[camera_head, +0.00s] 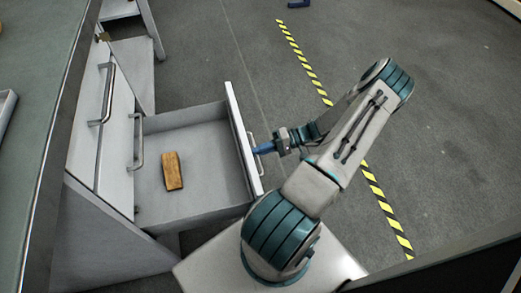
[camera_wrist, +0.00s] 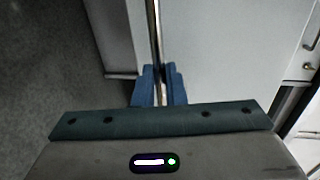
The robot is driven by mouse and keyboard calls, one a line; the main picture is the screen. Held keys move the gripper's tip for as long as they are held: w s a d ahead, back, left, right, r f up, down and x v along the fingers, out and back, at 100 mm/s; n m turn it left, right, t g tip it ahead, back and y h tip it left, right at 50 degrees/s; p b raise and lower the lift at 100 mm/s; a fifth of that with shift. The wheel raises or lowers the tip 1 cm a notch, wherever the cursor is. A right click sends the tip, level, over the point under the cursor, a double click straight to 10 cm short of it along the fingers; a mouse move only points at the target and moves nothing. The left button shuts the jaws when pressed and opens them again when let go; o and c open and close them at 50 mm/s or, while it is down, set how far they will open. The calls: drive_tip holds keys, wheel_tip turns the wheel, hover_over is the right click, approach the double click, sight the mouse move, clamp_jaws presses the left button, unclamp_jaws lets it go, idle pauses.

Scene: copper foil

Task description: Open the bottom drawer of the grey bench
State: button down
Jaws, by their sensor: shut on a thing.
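The grey bench (camera_head: 50,130) stands at the left in the head view. Its bottom drawer (camera_head: 205,125) is pulled well out to the right. A brown wooden block (camera_head: 173,171) lies on the drawer floor. My gripper (camera_head: 258,149) is at the outer side of the drawer front (camera_head: 240,135), shut on the drawer's handle. In the wrist view, the blue fingers (camera_wrist: 159,90) close around the metal bar handle (camera_wrist: 156,40), which runs upward in the picture beside the pale drawer front (camera_wrist: 215,60).
Upper drawers with bar handles (camera_head: 108,95) are shut above the open one. Another pale furniture piece (camera_head: 130,45) stands behind. Yellow-black floor tape (camera_head: 305,62) crosses the open grey floor to the right.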

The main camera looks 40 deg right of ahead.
drive_tip(key=c, duration=1.5)
unclamp_jaws()
drive_tip(key=shift+d, duration=0.1)
drive_tip(key=p+v, duration=0.2)
drive_tip(key=v, duration=1.1)
drive_tip(key=shift+s+d+p, duration=0.2)
drive_tip(key=shift+d+p, duration=0.1)
drive_tip(key=shift+p, duration=0.05)
drive_tip(key=w+a+r+n+g+h+p, duration=0.1)
drive_tip(key=w+a+r+g+h+p, duration=0.3)
drive_tip(key=r, duration=0.8)
drive_tip(key=w+a+r+n+g+h+p, duration=0.15)
drive_tip(key=a+r+p, duration=0.45)
drive_tip(key=r, duration=0.6)
drive_tip(key=w+a+r+g+h+p, duration=0.25)
drive_tip(key=a+r+p, duration=0.25)
drive_tip(key=r, duration=0.7)
drive_tip(key=s+a+r+t+h+p, duration=0.1)
drive_tip(key=s+a+r+h+p, duration=0.1)
drive_tip(key=a+r+p, duration=0.3)
drive_tip(key=s+a+r+n+t+h+p, duration=0.1)
drive_tip(key=s+a+r+p, duration=0.3)
drive_tip(key=r, duration=0.9)
drive_tip(key=s+a+r+t+h+p, duration=0.3)
drive_tip(key=a+r+p, duration=0.3)
drive_tip(key=r, duration=0.4)
drive_tip(key=shift+s+a+n+p, duration=0.35)
drive_tip(key=shift+a, duration=0.45)
